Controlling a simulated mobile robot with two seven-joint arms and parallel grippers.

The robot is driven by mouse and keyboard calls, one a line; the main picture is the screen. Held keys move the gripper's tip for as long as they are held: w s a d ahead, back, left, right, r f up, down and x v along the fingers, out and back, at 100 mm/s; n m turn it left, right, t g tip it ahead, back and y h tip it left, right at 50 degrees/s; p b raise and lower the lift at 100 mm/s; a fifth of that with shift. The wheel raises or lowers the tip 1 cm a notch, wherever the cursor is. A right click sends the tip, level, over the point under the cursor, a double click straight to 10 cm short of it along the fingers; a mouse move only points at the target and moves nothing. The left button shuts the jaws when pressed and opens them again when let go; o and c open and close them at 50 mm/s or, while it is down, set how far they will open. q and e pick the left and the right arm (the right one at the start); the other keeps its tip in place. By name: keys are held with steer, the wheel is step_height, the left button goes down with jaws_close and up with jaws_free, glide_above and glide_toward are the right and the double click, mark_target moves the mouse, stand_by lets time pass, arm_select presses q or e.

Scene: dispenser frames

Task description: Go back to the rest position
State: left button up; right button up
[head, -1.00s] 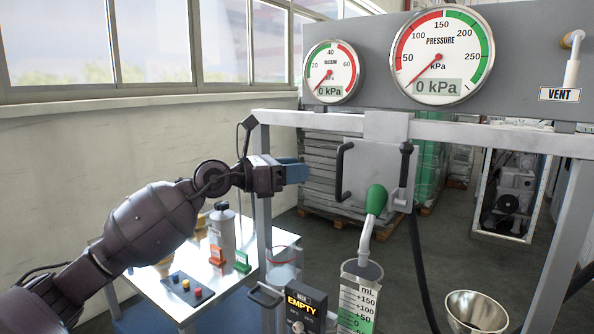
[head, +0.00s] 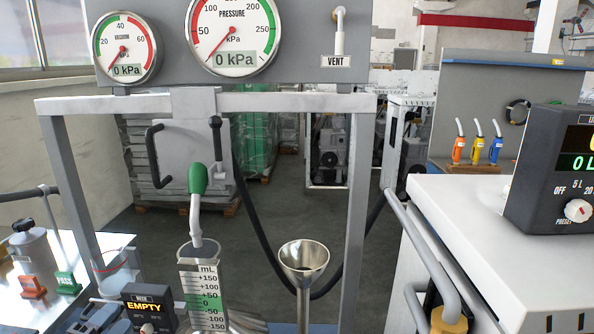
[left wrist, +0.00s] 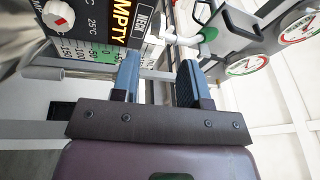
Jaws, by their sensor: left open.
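My left gripper (left wrist: 160,62) shows in the left wrist view, with its two blue fingers apart and nothing between them. Beyond the fingers are the EMPTY display box (left wrist: 95,18) and the green-handled nozzle (left wrist: 207,36), both seen sideways. The display box (head: 147,309) stands at the bottom, and the nozzle (head: 198,180) points down into a marked measuring cylinder (head: 204,290). My right gripper is not in view.
A grey frame (head: 359,200) carries the vacuum gauge (head: 123,48) and pressure gauge (head: 232,33), both at 0 kPa. A metal funnel (head: 303,260) stands right of the cylinder. A white cabinet (head: 465,215) with a dial box (head: 555,175) fills the right.

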arm_select(q)
steer(key=s+d+f+n+g+y, duration=0.2)
steer(key=s+d+f+n+g, duration=0.1)
steer(key=s+f+n, duration=0.6)
steer(key=s+d+f+n+g+y, duration=0.3)
steer(key=s+f+n, duration=0.6)
steer(key=f, duration=0.5)
steer(key=shift+s+d+f+g, duration=0.15)
steer(key=shift+s+d+g, duration=0.4)
steer(key=shift+s+g, duration=0.35)
